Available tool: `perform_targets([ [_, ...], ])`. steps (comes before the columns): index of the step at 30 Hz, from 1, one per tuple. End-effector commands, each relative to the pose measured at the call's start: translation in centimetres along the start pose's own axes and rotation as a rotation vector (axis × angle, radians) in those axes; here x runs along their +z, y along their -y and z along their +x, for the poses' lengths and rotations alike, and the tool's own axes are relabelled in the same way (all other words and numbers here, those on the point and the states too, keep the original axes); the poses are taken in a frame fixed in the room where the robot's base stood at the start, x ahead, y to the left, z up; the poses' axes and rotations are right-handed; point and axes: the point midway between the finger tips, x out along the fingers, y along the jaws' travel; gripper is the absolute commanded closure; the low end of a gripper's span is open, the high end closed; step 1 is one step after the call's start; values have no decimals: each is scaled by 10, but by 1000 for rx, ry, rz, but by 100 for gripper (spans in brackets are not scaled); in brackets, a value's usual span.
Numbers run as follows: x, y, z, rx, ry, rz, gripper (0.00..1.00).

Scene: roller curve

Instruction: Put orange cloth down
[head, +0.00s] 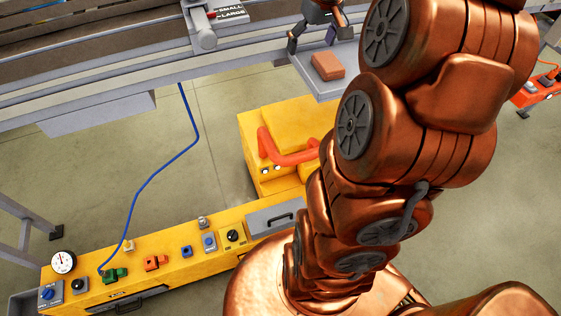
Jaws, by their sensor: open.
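A small folded orange-brown piece (327,65), which looks like the orange cloth, lies on a grey ledge (310,76) beside the conveyor. My gripper (318,42) is at the top of the head view, just beyond the cloth. Its dark fingers are spread apart and I see no cloth between them. My copper arm hides the right part of the ledge.
The conveyor (110,85) runs across the top, with a sign reading SMALL and LARGE (230,14). A yellow panel (165,280) with buttons and a gauge (63,262) stands below. A yellow box with an orange-red handle (290,157) is mid-view. A blue cable (150,180) hangs between.

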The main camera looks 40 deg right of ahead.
Motion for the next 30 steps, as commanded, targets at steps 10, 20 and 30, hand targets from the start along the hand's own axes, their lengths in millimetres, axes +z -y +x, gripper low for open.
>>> perform_targets([
  [10,96,147,11,-42,164,-142,8],
  [20,220,206,23,-13,315,-208,8],
  [30,288,211,31,21,391,-218,8],
])
